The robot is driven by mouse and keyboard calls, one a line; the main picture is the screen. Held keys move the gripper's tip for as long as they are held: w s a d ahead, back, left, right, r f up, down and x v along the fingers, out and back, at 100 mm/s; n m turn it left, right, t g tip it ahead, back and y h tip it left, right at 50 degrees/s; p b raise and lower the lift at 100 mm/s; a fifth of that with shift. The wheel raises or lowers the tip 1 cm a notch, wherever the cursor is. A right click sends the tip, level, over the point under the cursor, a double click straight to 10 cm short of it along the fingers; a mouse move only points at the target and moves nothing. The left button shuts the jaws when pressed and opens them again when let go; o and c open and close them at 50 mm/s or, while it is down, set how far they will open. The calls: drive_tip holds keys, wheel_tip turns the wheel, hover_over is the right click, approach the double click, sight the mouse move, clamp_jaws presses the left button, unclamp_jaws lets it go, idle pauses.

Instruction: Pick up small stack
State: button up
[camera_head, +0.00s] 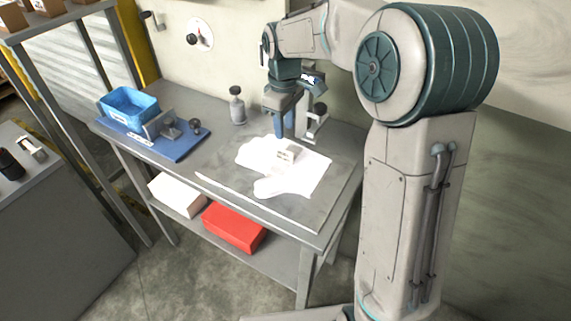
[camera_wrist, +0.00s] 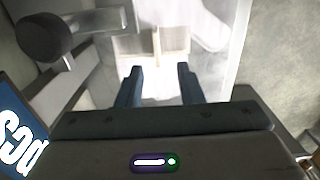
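A small pale stack (camera_head: 288,153) lies on a bright white sheet (camera_head: 310,176) on the workbench. In the wrist view the stack (camera_wrist: 152,42) shows as a light block with a seam down its middle, just ahead of the fingers. My gripper (camera_head: 283,130) points down over the bench, at the back edge of the white sheet. In the wrist view its two dark blue fingers (camera_wrist: 160,72) stand apart with nothing between their tips. Glare hides the detail of the stack and sheet.
A blue bin (camera_head: 128,108) and a small clamp device stand on a blue mat (camera_head: 180,147) at the left. A grey bottle (camera_head: 237,106) and a metal stand (camera_head: 316,124) are near the back. White (camera_head: 176,195) and red (camera_head: 233,227) boxes sit on the lower shelf.

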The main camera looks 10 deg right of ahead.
sight(286, 151)
wheel_tip(286, 151, down, 5)
drive_tip(key=shift+f, duration=0.1)
drive_tip(key=shift+w+d+f+p, duration=0.1)
drive_tip(key=shift+f+p, duration=0.25)
drive_tip(key=shift+f, duration=1)
drive_tip(key=shift+w+d+f+p, duration=0.1)
drive_tip(key=shift+f+p, duration=0.2)
drive_tip(key=shift+f, duration=1)
clamp_jaws()
